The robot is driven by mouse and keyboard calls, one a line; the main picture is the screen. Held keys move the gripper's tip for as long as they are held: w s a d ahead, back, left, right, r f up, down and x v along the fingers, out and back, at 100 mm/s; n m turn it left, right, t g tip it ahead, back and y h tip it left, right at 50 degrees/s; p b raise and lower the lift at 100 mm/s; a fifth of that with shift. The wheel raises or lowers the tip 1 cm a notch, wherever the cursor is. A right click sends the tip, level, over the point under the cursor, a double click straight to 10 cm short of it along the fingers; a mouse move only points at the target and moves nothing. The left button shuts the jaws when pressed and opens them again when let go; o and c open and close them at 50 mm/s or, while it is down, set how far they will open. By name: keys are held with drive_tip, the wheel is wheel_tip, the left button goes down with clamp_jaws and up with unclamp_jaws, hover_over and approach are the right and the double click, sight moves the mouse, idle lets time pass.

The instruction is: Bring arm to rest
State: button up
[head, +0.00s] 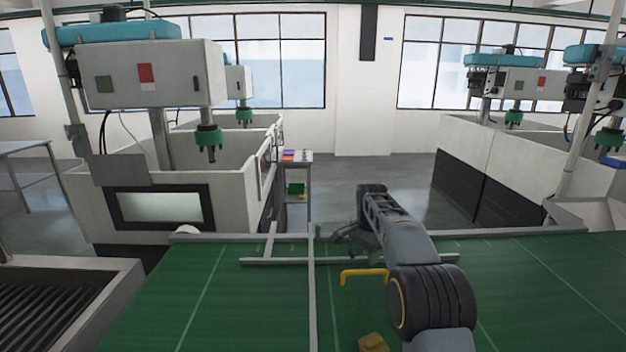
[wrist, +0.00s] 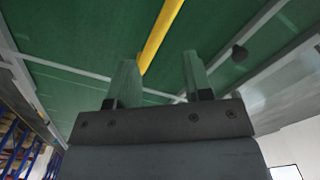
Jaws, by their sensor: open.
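My arm (head: 396,222) reaches out over a green work surface (head: 180,292) in the head view. My gripper (head: 345,234) is at its far end, near the surface's back edge, and is small and partly hidden there. In the wrist view my gripper (wrist: 160,72) is open, its two fingers apart with only green surface showing between them. A yellow bent bar (head: 362,273) is nearer to me than the gripper in the head view. In the wrist view the yellow bar (wrist: 162,32) runs beyond the fingers, close to the left one in the picture; contact cannot be told.
Grey rails (head: 312,290) cross the green surface. A yellow block (head: 373,342) lies at the front. A large tank machine (head: 140,190) stands behind at left, other tanks (head: 520,165) at right. A small side table (head: 296,157) stands between them. Open floor shows behind the surface.

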drive_tip(key=s+r+n+t, duration=0.2)
drive_tip(key=s+n, duration=0.8)
drive_tip(key=s, duration=2.2)
drive_tip(key=shift+s+n+t, duration=0.35)
drive_tip(key=shift+n+t, duration=0.05)
drive_tip(key=shift+t, duration=1)
